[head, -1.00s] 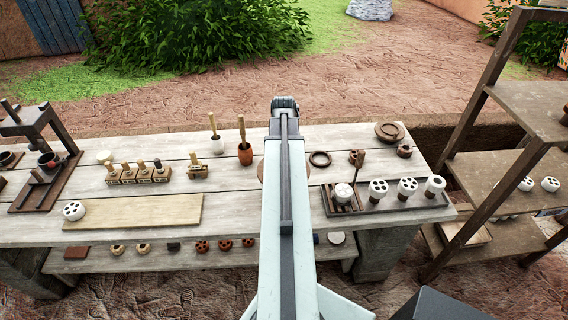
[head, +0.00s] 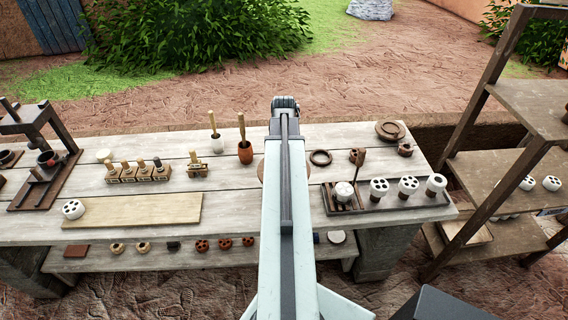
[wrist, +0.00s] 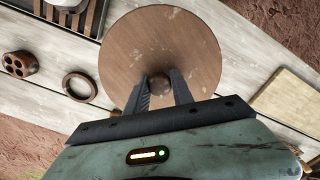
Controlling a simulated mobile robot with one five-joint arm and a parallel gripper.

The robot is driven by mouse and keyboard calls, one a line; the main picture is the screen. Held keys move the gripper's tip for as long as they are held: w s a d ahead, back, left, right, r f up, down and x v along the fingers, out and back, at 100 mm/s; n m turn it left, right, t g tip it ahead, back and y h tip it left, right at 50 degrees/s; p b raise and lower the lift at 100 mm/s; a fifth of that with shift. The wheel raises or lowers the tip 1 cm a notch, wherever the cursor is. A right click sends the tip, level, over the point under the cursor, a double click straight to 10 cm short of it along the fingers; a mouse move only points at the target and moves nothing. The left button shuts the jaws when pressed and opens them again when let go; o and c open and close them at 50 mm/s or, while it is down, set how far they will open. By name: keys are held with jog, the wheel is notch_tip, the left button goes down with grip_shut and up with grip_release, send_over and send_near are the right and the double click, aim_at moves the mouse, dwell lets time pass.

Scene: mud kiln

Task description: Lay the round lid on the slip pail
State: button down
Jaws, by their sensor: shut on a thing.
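The round lid (wrist: 160,40) is a flat brown wooden disc with a small round knob (wrist: 160,85). My gripper (wrist: 161,80) is shut on that knob, one dark finger on each side. In the head view only a thin brown edge of the lid (head: 261,170) shows beside my arm, which hides the rest and my gripper. I cannot make out the slip pail in either view; the space under the lid is hidden. I cannot tell how high the lid is above the table.
The pale plank table (head: 232,195) carries a dark ring (head: 320,158), an orange pot (head: 245,152) with a stick, a white pot (head: 217,143), several stamps and a light board (head: 135,210). A dark tray (head: 415,202) with white pieces is at right, near wooden shelves (head: 505,165).

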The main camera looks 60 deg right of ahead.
jog(key=c, duration=1)
grip_release()
notch_tip(320, 180, up, 13)
jog(key=p, duration=1.2)
jog(key=shift+p, duration=0.4)
jog(key=shift+f, duration=0.1)
